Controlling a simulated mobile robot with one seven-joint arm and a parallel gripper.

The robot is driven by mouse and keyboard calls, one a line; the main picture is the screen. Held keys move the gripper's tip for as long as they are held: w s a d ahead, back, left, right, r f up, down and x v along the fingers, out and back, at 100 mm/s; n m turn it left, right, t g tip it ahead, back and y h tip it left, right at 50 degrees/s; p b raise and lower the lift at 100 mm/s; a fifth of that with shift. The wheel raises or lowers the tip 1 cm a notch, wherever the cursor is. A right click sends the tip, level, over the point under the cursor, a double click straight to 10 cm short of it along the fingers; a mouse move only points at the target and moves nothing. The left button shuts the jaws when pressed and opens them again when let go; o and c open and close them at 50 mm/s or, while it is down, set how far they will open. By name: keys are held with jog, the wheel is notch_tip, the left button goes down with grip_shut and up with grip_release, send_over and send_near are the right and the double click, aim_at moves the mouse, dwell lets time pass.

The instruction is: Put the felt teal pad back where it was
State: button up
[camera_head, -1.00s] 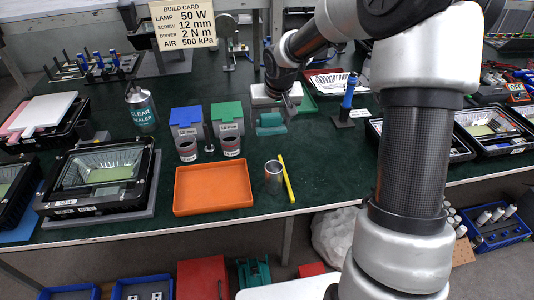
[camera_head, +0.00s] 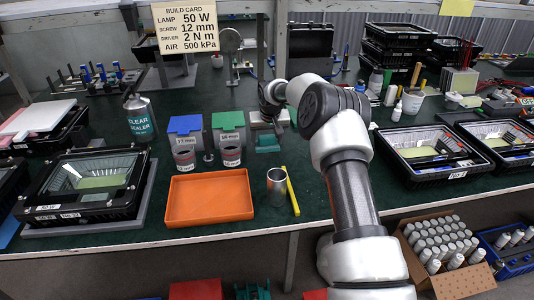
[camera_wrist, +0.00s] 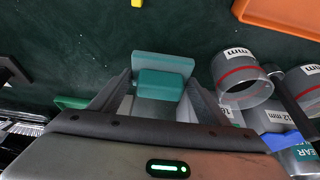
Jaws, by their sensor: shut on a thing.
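The teal pad (camera_head: 267,144) is at the middle of the green bench, in front of a pale grey block (camera_head: 262,119). In the wrist view the pad (camera_wrist: 162,65) is a flat teal slab with a smaller teal block (camera_wrist: 160,84) on its near side. My gripper (camera_wrist: 160,82) has its two dark fingers closed on either side of that smaller block. In the head view my gripper (camera_head: 278,124) is just behind the pad. I cannot tell whether the pad touches the bench or hangs slightly above it.
Blue and green labelled bins (camera_head: 228,121) and two grey cups (camera_head: 231,156) stand left of the pad. Bare bench shows right of the pad.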

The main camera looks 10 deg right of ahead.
aim_at(267, 146)
jog(key=shift+f, duration=2.35)
jog(key=shift+f+b, duration=0.2)
jog(key=shift+b, duration=0.2)
jog(key=o, duration=1)
jog(key=shift+r, duration=0.1)
